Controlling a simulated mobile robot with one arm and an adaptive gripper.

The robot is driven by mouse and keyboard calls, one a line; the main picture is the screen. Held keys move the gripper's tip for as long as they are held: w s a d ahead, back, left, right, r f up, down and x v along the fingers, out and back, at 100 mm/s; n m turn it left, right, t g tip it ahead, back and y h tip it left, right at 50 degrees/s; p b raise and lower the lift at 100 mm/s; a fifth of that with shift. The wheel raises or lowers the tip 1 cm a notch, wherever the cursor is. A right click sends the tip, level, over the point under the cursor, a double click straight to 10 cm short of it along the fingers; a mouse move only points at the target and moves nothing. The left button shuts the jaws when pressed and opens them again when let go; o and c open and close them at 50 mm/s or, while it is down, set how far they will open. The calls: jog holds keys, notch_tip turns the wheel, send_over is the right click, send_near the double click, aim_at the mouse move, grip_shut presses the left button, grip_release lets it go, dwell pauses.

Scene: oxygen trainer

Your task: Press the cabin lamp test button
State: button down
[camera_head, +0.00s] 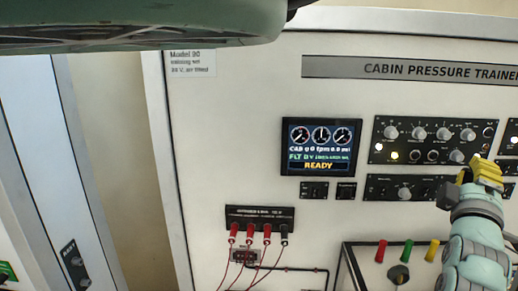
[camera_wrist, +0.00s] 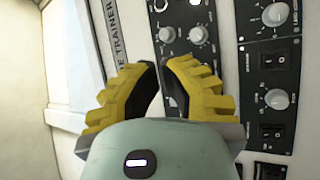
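The cabin pressure trainer panel (camera_head: 255,105) faces me, with a dark control plate (camera_head: 403,128) of knobs and lit lamps at the upper right. A lower plate (camera_head: 378,190) carries a knob and small controls. I cannot pick out which control is the cabin lamp test button; the labels are too small to read. My gripper (camera_head: 485,168) has yellow fingers in front of the panel's right part and hides some controls. In the wrist view my gripper (camera_wrist: 162,66) points at the panel, tips close together. Nothing shows between them. I cannot tell whether they touch the panel.
A display (camera_head: 321,147) reads READY. Red plugs with wires (camera_head: 250,233) stick out below it. In the wrist view, knobs and rocker switches (camera_wrist: 271,132) lie right of the fingers.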

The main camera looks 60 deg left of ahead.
aim_at(434, 156)
jog(key=w+a, duration=0.4)
jog(key=a, duration=0.1)
jog(key=shift+a+p, duration=0.35)
jog(key=c, duration=1.7)
grip_release()
jog(key=shift+d, duration=0.1)
grip_shut()
jog(key=shift+w, duration=0.15)
jog(key=shift+a+f+b, duration=0.1)
jog(key=shift+a+b, duration=0.15)
jog(key=shift+b, duration=0.1)
jog(key=shift+w+a, duration=0.1)
jog(key=shift+w, duration=0.05)
